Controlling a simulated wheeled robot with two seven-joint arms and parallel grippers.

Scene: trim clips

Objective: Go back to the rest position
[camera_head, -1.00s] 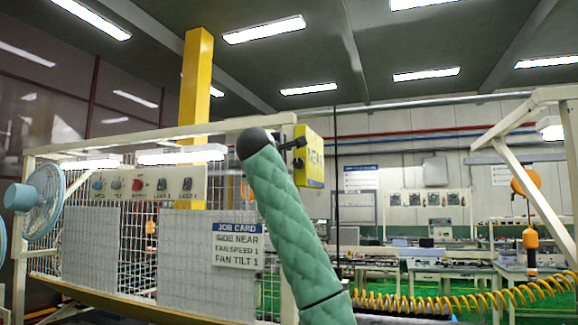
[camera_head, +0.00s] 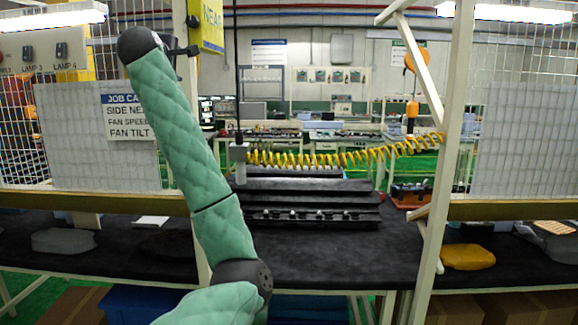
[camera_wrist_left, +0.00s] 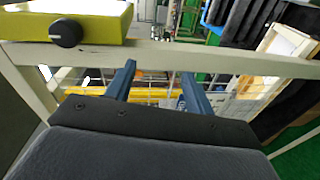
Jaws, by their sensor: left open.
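My left gripper (camera_wrist_left: 158,69) shows in the left wrist view with its two blue fingers apart and nothing between them. It is close to a pale frame bar (camera_wrist_left: 225,59). In the head view my green padded left arm (camera_head: 180,130) rises from the bottom middle to a dark rounded joint at the upper left. I cannot make out the fingers there. My right gripper is in neither view.
A yellow box (camera_head: 208,25) hangs beside my raised arm; a yellow-green box with a black knob (camera_wrist_left: 66,32) is near the left gripper. A job card (camera_head: 128,117) hangs on the left mesh. The dark bench (camera_head: 330,262) and a white post (camera_head: 440,170) are ahead.

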